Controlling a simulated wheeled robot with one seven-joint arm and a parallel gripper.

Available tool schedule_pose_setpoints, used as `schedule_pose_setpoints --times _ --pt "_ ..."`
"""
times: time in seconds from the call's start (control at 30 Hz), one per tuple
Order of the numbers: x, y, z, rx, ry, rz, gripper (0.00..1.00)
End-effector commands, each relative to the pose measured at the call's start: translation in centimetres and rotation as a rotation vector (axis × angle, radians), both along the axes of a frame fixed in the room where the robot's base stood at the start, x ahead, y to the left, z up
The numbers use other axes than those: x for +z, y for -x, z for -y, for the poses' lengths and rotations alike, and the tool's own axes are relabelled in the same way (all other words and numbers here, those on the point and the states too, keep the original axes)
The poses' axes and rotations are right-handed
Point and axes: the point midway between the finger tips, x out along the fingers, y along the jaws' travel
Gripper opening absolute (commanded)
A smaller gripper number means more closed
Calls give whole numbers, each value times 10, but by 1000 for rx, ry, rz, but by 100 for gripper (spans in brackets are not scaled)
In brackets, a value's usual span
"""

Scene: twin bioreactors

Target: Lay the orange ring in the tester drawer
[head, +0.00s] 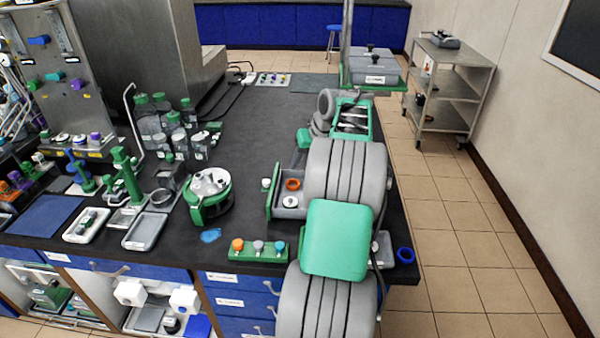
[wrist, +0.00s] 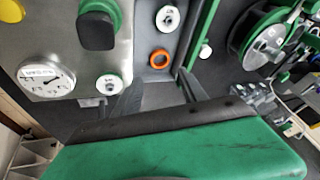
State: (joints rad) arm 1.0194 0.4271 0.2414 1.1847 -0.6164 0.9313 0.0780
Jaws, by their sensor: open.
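The orange ring (head: 293,184) lies flat inside the open grey tester drawer (head: 285,212), near its far end. It also shows in the wrist view (wrist: 160,59), apart from my fingers. A white round piece (head: 290,202) lies in the same drawer, apart from the ring. The drawer has a green front (head: 270,193). My gripper (wrist: 160,80) is open and empty, its two dark fingers spread just short of the ring in the wrist view. In the head view my arm hides the gripper and most of the tester.
The tester's grey face carries a dial (wrist: 45,80) and a green-rimmed button (wrist: 109,84), close to my gripper. A green-and-steel round device (head: 208,192) stands left of the drawer. A blue ring (head: 405,255) lies at right.

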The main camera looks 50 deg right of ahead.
Motion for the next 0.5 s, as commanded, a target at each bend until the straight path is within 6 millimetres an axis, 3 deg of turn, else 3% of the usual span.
schedule_pose_setpoints --times 0.17,0.27,0.37,0.43,0.5 --pt "11 5 -1 1 0 -1 50" --pt "19 -5 -23 24 4 -4 50" --pt "35 -27 -94 91 16 -20 50" --pt "47 -34 -170 158 30 -39 50" --pt "52 -23 -253 236 51 -61 50"
